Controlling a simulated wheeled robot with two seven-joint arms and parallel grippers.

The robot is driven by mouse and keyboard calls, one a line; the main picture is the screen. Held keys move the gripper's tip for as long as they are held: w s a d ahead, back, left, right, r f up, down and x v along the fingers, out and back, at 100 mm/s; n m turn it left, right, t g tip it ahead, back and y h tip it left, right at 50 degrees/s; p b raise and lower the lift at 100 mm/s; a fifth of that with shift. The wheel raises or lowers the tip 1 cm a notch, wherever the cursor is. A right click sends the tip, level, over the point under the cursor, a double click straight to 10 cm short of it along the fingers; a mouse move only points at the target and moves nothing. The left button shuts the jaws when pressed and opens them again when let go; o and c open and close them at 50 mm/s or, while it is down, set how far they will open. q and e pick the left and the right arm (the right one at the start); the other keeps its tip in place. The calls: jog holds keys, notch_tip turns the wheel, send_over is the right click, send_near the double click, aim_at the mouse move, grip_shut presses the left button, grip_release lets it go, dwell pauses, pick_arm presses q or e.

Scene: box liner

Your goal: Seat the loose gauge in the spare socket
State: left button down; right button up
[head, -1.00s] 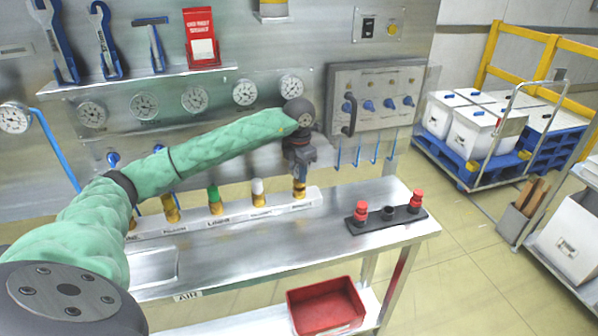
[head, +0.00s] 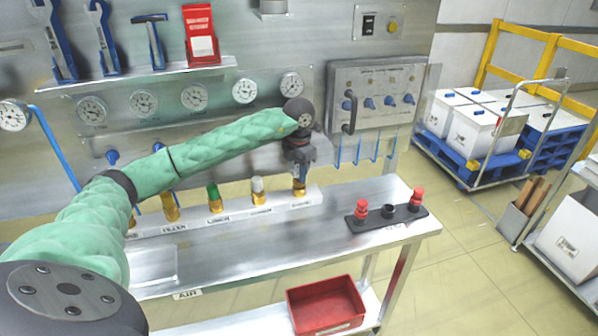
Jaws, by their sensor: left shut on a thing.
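My left gripper (head: 299,170) points down at the right end of the white labelled rack (head: 235,215). It is shut on the top of a brass-coloured fitting (head: 299,188) there. The gripper hides the fitting's upper part, and I cannot tell whether the fitting is a gauge. Other brass fittings stand in the rack, one with a green top (head: 214,198) and one with a pale top (head: 258,190). A black holder (head: 374,222) on the bench's right has two red-topped pieces and a dark socket (head: 388,211) between them. My right gripper is out of view.
Several round gauges (head: 194,97) are on the steel wall panel behind. A control box (head: 378,100) with blue knobs is right of the arm. A red bin (head: 325,305) sits below the bench (head: 330,217). The bench between rack and black holder is clear.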

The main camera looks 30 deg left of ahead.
pick_arm(q)
jog(key=shift+f+b, duration=0.4)
jog(key=shift+f, duration=0.15)
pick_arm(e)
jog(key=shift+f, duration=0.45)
pick_arm(q)
jog(key=shift+s+d+f, duration=0.1)
jog(key=shift+s+f, duration=0.1)
jog(key=shift+f, duration=0.3)
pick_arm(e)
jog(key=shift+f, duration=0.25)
pick_arm(q)
jog(key=c, duration=1.1)
grip_release()
jog(key=shift+f+b, duration=0.1)
jog(key=shift+b, duration=0.2)
notch_tip(320, 180, up, 9)
jog(key=shift+w+f+b, duration=0.1)
jog(key=shift+f+b, duration=0.05)
jog(key=shift+b, duration=1)
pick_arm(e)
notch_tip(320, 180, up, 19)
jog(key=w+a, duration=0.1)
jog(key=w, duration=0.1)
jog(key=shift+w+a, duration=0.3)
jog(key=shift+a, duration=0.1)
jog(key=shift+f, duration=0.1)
pick_arm(q)
jog(key=shift+a, duration=0.2)
